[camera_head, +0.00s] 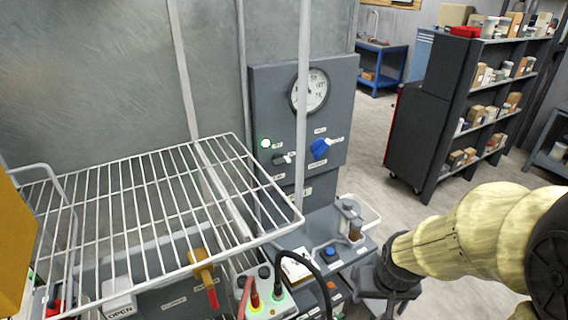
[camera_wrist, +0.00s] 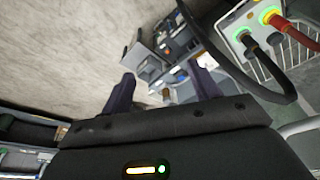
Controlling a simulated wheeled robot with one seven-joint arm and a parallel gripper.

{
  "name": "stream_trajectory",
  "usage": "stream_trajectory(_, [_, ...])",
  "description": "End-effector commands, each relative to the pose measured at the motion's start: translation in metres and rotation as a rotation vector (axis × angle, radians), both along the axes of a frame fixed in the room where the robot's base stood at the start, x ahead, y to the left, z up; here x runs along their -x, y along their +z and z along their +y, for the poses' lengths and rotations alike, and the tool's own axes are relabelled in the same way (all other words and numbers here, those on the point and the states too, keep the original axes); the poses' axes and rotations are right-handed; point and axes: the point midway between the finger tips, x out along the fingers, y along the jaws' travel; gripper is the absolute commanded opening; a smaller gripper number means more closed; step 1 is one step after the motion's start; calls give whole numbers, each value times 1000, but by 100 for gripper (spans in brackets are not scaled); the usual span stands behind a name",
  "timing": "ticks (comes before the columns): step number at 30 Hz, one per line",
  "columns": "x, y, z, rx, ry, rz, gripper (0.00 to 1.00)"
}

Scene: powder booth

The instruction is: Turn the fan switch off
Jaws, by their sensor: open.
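A grey upright control panel (camera_head: 270,95) stands in the middle of the head view. It carries a dark rotary switch with a pale tip (camera_head: 283,160) beside a lit green lamp (camera_head: 265,143). A blue-handled knob (camera_head: 320,149) sits to the right of it. The labels are too small to read, so I cannot tell which control is the fan switch. My gripper (camera_head: 375,285) is at the lower right, below and right of the panel, apart from these controls. In the wrist view my gripper (camera_wrist: 160,85) is open, with its two fingers spread and nothing held between them.
A round gauge (camera_head: 309,91) tops the panel. A white wire rack (camera_head: 150,205) fills the left front. A socket box (camera_head: 262,305) with red and black cables stands low in front; it also shows in the wrist view (camera_wrist: 245,28). Dark shelving (camera_head: 450,95) stands right, beyond open floor.

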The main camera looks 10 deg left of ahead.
Motion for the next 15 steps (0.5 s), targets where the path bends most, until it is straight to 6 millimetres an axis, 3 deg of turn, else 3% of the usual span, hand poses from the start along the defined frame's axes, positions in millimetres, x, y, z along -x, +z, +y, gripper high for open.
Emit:
stream_trajectory(3, [-28, -8, 2, 13, 28, -70, 80])
stream_trajectory(5, [-53, -12, 4, 20, 51, -135, 80])
stream_trajectory(11, [-163, -23, 22, 12, 165, -451, 80])
stream_trajectory(15, [-233, -24, 50, -46, 263, -687, 80])
